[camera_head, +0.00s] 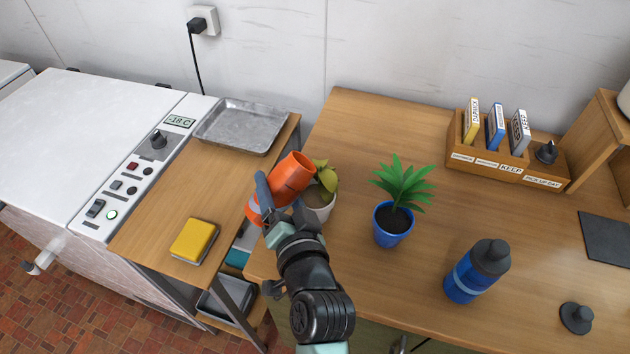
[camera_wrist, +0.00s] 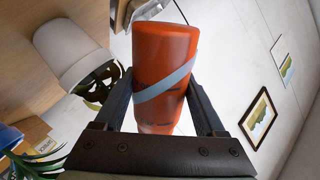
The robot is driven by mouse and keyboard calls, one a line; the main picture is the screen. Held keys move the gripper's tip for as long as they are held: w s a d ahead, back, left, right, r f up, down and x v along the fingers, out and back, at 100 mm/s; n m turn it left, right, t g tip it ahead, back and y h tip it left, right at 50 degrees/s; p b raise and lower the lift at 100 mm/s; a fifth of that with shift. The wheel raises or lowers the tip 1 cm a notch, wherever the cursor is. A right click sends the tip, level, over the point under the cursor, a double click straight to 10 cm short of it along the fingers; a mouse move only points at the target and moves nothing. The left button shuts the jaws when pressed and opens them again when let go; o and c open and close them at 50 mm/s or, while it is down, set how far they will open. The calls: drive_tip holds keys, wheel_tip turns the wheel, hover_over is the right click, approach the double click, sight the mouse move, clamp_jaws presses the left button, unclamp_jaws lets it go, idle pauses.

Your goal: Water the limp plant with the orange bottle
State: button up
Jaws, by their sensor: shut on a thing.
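My gripper (camera_head: 270,205) is shut on the orange bottle (camera_head: 292,175) and holds it tilted above the table's left edge. In the wrist view the bottle (camera_wrist: 165,60), with a pale band around it, sits between both fingers. Its mouth and any water are not clearly visible. The limp plant (camera_head: 325,177), with drooping yellow-green leaves, stands in a white pot (camera_head: 320,208) just right of the bottle. The bottle's upper end is close to its leaves; I cannot tell whether they touch. The white pot (camera_wrist: 75,48) also shows in the wrist view.
A healthy green plant in a blue pot (camera_head: 393,226) stands to the right. A wooden organizer (camera_head: 505,160) is at the back. A metal tray (camera_head: 240,127) and yellow sponge (camera_head: 195,240) are left.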

drive_tip(key=shift+f+n+b, duration=0.6)
drive_tip(key=shift+f+b, duration=0.2)
drive_tip(key=shift+b, duration=0.15)
drive_tip(key=n+b, duration=0.1)
drive_tip(key=a+f+n+t+b, duration=0.1)
drive_tip(key=b, duration=0.1)
drive_tip(key=shift+s+a+f+h, duration=0.15)
drive_tip(key=shift+s+h, duration=0.15)
drive_tip(key=shift+s, duration=0.05)
drive_tip(key=n+b, duration=0.2)
drive_tip(key=shift+s+a+f+t+b, duration=0.15)
drive_tip(key=shift+a+f+t+b, duration=0.15)
drive_tip(key=shift+a+f, duration=0.1)
drive_tip(key=shift+s+r+n, duration=0.1)
drive_tip(key=shift+n, duration=0.5)
drive_tip(key=shift+s+a+r+n+t+b, duration=0.1)
drive_tip(key=shift+a+r+n+t+b, duration=0.2)
drive_tip(key=shift+r+n+b, duration=0.4)
drive_tip(key=shift+d+r+p, duration=0.1)
drive_tip(key=shift+p, duration=1)
drive_tip(key=shift+p, duration=0.7)
drive_tip(key=shift+f, duration=0.2)
drive_tip(key=shift+p, duration=0.3)
